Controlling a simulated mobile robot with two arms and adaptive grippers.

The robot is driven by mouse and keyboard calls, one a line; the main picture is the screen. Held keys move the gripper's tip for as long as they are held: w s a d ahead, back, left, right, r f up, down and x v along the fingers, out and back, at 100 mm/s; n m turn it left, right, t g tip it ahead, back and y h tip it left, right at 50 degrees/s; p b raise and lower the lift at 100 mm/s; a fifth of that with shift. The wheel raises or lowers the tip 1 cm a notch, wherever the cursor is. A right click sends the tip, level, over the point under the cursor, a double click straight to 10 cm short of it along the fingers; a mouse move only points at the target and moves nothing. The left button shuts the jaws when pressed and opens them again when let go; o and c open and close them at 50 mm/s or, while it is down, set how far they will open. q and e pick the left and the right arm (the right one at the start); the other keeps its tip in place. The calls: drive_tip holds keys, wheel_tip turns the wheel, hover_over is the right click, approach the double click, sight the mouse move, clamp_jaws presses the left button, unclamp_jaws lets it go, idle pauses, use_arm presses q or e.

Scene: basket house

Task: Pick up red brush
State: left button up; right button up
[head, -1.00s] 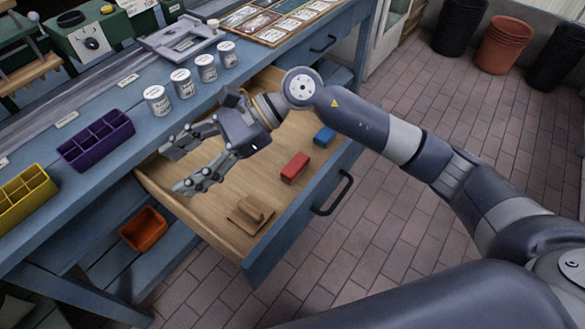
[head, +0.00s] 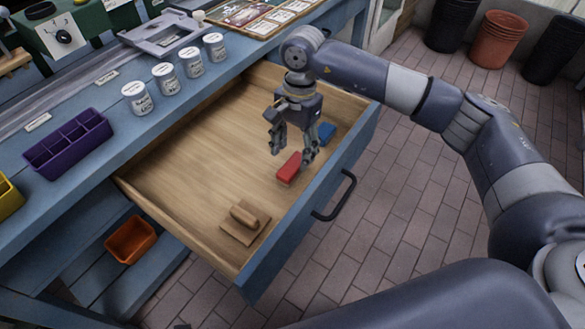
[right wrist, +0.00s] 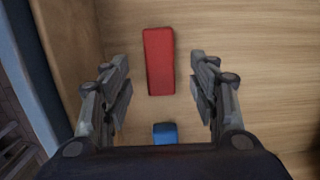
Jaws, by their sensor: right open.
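The red brush (head: 289,169) looks like a small red block and lies on the floor of the open drawer, near its front wall. It also shows in the right wrist view (right wrist: 158,62), upright in the picture, a little beyond the fingertips and between their lines. My right gripper (head: 292,153) points down over the drawer, open and empty, close above the red brush. In the right wrist view its two fingers (right wrist: 160,62) stand apart on either side. Whether they touch the brush cannot be told, but no grip shows. My left gripper is not in view.
A blue block (head: 326,133) lies behind the red brush in the drawer (head: 180,165). A wooden block with a handle (head: 243,220) lies near the front corner. The drawer's front wall (head: 310,200) runs close beside the brush. White jars (head: 164,78) and a purple tray (head: 68,145) stand on the bench.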

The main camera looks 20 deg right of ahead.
sight(293, 164)
wheel_tip(293, 164, down, 5)
drive_tip(key=shift+s+a, duration=0.1)
drive_tip(key=shift+s, duration=0.05)
drive_tip(key=shift+f, duration=0.2)
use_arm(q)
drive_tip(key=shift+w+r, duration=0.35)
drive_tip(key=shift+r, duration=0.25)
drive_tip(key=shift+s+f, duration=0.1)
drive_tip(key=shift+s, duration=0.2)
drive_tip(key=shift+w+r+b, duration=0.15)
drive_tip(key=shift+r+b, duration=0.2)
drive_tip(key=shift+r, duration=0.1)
use_arm(e)
drive_tip(key=shift+f, duration=0.1)
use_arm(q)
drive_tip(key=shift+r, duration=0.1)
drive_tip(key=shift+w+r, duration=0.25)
